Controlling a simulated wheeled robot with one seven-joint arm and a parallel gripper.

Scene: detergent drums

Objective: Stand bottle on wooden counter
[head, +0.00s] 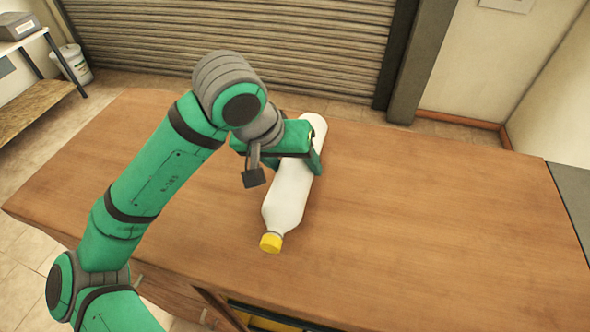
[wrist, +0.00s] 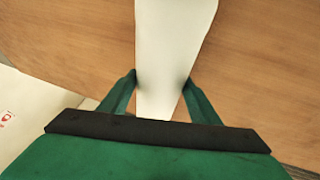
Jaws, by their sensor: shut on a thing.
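A white bottle (head: 289,193) with a yellow cap (head: 271,242) lies on its side along the wooden counter (head: 430,215), or just above it; I cannot tell if it touches. Its cap points toward the counter's front edge. My gripper (head: 316,163) is shut on the bottle around its body, toward the base end. In the wrist view the white bottle (wrist: 173,50) runs between my two green fingers (wrist: 159,82), one at each side. The cap is out of the wrist view. Part of the bottle's body is hidden by my gripper in the head view.
The counter is clear to the right and at left behind my arm. A closed roller shutter (head: 240,40) stands behind it. A white bucket (head: 72,64) and a shelf (head: 30,105) are at the far left. An open compartment (head: 265,318) shows below the front edge.

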